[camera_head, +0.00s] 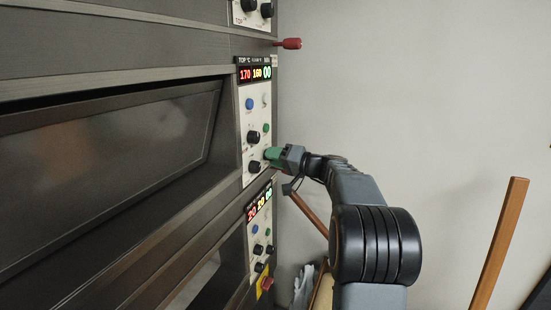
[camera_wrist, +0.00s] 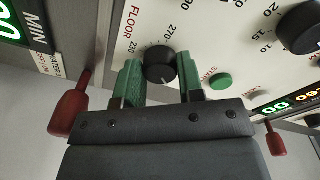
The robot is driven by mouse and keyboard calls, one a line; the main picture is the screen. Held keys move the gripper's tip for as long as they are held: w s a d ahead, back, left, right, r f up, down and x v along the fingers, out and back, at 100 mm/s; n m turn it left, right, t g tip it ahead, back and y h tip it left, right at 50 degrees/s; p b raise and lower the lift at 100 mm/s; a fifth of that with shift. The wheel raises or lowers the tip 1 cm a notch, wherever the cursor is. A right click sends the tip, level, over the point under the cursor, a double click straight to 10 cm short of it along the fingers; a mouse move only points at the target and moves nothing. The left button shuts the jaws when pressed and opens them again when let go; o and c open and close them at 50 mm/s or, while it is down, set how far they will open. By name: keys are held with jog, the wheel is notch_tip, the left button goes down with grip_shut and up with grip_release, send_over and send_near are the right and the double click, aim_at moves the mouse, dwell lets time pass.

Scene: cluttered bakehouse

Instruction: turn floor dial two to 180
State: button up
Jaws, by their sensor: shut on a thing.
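The floor dial (camera_wrist: 160,64) is a round black knob on a pale panel, with FLOOR and numbers such as 230 and 270 printed around it in the wrist view. My gripper (camera_wrist: 163,80) has its green fingers on both sides of this knob and is shut on it. The display (camera_head: 255,73) above reads 170 in red, 160 in yellow and 00 in green. The dial's pointer is too small to read surely.
A green start button (camera_wrist: 221,82) and another black knob (camera_wrist: 302,28) are close by. Red handles (camera_wrist: 68,110) (camera_head: 290,43) stick out near the panel. A lower panel has its own display (camera_head: 259,203). A wooden pole (camera_head: 499,243) leans at the right.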

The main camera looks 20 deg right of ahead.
jog(key=shift+c, duration=0.6)
jog(key=m, duration=0.7)
jog(key=shift+r+g, duration=0.15)
jog(key=shift+g, duration=0.15)
jog(key=shift+m, duration=0.4)
jog(key=o, duration=0.9)
